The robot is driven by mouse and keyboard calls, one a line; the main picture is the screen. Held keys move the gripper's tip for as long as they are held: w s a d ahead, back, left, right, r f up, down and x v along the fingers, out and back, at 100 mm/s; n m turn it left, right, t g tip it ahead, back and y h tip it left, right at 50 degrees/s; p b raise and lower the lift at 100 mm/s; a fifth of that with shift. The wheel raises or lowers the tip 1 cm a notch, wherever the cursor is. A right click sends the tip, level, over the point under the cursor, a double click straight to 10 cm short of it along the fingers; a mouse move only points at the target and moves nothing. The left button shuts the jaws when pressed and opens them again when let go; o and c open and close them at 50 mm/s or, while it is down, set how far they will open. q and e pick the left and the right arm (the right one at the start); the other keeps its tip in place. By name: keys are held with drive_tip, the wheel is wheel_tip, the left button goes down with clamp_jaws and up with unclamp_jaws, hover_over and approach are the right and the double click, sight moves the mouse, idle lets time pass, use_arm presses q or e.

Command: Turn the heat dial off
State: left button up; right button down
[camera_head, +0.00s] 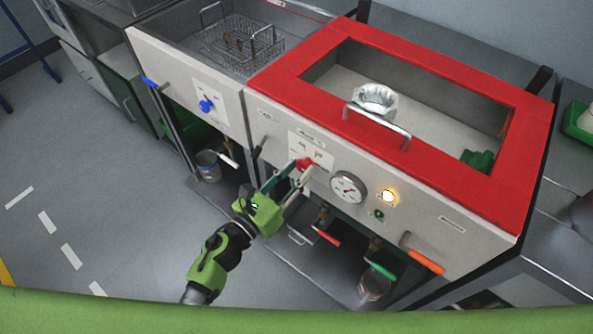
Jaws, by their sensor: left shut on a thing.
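The heat dial is a red knob (304,164) on a white label plate on the front panel of the red-topped machine (270,84). My left gripper (298,172) reaches up to it from below, with its fingers around the knob. It is shut on the knob, and the fingers partly hide it, so the exact setting cannot be read. A round gauge (347,187) and a lit yellow lamp (389,196) sit to the right of the dial. My right gripper is not in view.
A blue knob (206,105) is on the neighbouring unit, with a wire basket (241,45) above. A metal housing (375,98) stands behind the handle (378,122) of the machine's top. Red and orange handles (425,262) stick out below the panel. The floor at left is clear.

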use_arm(q)
drive_tip(key=n, duration=0.4)
drive_tip(key=shift+w+n, duration=0.1)
drive_tip(key=shift+n, duration=0.2)
drive_tip(key=n+p, duration=0.1)
drive_tip(key=n, duration=0.3)
drive_tip(key=shift+a+n, duration=0.1)
drive_tip(key=shift+n, duration=0.2)
drive_tip(key=n+p, duration=0.1)
drive_tip(key=n, duration=0.3)
drive_tip(key=shift+n, duration=0.3)
drive_tip(key=n+p, duration=0.1)
drive_tip(key=n, duration=0.2)
drive_tip(key=shift+n, duration=0.3)
drive_tip(key=n+p, duration=0.1)
drive_tip(key=n, duration=0.3)
drive_tip(key=shift+f, duration=0.15)
drive_tip(key=n+p, duration=0.1)
drive_tip(key=n, duration=0.3)
drive_tip(key=n+p, duration=0.1)
drive_tip(key=n, duration=0.3)
drive_tip(key=shift+n, duration=0.3)
drive_tip(key=shift+f+n, duration=0.1)
drive_tip(key=shift+n, duration=1.7)
